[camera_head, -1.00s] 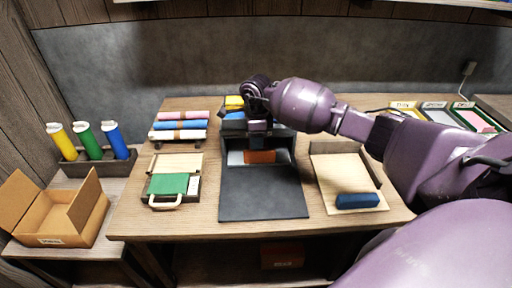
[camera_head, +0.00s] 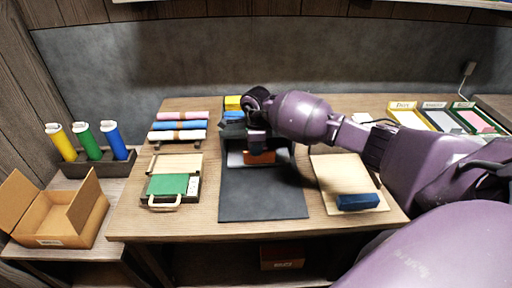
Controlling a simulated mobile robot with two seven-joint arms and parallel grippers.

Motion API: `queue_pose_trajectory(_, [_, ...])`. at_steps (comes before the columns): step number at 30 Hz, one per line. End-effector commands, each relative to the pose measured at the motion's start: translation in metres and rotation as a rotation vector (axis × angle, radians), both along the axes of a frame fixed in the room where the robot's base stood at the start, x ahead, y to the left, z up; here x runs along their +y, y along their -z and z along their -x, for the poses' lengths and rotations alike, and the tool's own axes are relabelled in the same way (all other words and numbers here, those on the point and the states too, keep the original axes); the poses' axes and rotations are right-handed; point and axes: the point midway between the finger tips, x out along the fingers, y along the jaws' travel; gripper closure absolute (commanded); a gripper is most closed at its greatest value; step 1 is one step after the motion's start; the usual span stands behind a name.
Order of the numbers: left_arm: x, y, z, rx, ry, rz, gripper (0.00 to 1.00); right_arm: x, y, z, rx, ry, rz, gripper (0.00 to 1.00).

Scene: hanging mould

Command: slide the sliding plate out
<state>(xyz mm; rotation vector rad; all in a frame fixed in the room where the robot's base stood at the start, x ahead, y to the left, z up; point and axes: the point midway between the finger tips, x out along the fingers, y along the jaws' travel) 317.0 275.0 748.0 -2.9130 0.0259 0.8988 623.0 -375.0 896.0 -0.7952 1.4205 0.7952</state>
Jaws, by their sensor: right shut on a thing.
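A dark grey case (camera_head: 289,157) stands at the middle of the table, with a flat dark plate (camera_head: 262,195) lying in front of it. I cannot tell for certain which part is the sliding plate. An orange-brown piece (camera_head: 262,157) and a whitish piece (camera_head: 235,159) show in the case opening. My right gripper (camera_head: 258,148) reaches down from above into the opening. Its fingers are shut at the top of the orange-brown piece, which they partly hide. My left gripper is not in view.
A green-topped case with a handle (camera_head: 167,185) and rolled cloths (camera_head: 180,125) lie left. A board (camera_head: 340,178) with a blue block (camera_head: 357,201) lies right. An open carton (camera_head: 72,215) and upright rolls (camera_head: 87,141) stand far left.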

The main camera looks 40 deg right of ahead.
Motion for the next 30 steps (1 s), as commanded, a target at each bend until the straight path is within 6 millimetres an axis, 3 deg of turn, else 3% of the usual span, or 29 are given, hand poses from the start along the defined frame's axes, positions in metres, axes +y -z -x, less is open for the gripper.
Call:
queue_pose_trajectory(8, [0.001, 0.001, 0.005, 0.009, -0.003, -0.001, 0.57, 0.001, -0.001, 0.002, -0.001, -0.001, 0.001, 1.0])
queue_pose_trajectory(14, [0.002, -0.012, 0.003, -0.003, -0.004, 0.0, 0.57, 0.011, -0.005, 0.02, -0.001, -0.003, 0.0, 1.0])
queue_pose_trajectory(24, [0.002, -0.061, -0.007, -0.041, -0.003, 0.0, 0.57, 0.051, -0.005, 0.086, 0.002, -0.004, 0.0, 1.0])
queue_pose_trajectory(30, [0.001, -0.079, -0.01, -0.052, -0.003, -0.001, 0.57, 0.075, -0.003, 0.124, 0.003, -0.004, -0.001, 1.0])
